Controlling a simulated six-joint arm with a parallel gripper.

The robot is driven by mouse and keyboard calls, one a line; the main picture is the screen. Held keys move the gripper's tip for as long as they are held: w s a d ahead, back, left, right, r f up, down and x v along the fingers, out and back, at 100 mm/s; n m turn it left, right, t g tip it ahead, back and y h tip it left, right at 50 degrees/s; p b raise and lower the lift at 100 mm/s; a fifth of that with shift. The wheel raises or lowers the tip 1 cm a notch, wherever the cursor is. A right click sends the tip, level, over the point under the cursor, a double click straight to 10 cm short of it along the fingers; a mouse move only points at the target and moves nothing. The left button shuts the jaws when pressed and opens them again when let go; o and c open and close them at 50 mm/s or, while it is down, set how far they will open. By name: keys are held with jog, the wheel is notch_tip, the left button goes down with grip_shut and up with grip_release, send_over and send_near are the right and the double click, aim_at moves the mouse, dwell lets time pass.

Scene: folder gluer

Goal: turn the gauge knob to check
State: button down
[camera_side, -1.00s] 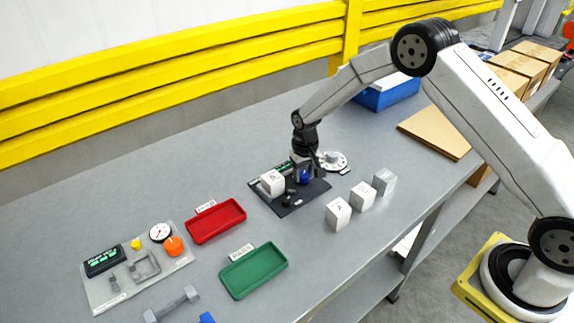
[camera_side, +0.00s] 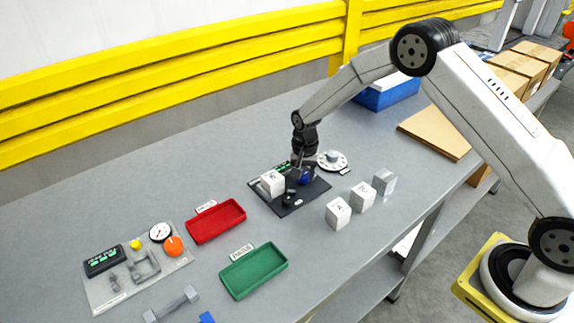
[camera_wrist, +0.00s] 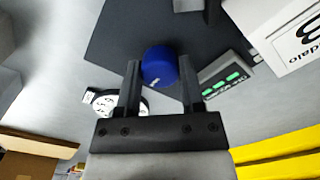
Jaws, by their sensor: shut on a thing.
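The blue knob (camera_side: 306,175) stands on a dark plate (camera_side: 318,188) in the middle of the bench. My gripper (camera_side: 303,165) points down over it and is shut on it. In the wrist view the blue knob (camera_wrist: 159,66) sits between the two fingers of my gripper (camera_wrist: 160,72), with a small pale mark on it. A display with green digits (camera_wrist: 224,82) is beside it on the plate. A white box (camera_side: 272,182) with dark print stands at the plate's left side. My gripper hides part of the knob in the side view.
A white dial disc (camera_side: 333,160) lies close behind the plate. Several white boxes (camera_side: 339,213) stand in front of it. A red tray (camera_side: 217,222) and a green tray (camera_side: 254,271) lie to the left, near a grey panel with an orange knob (camera_side: 174,246).

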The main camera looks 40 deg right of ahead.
aim_at(304, 174)
jog(key=shift+c, duration=1)
grip_release()
jog(key=shift+r, duration=0.15)
jog(key=shift+r, duration=3.75)
jog(key=shift+s, duration=0.1)
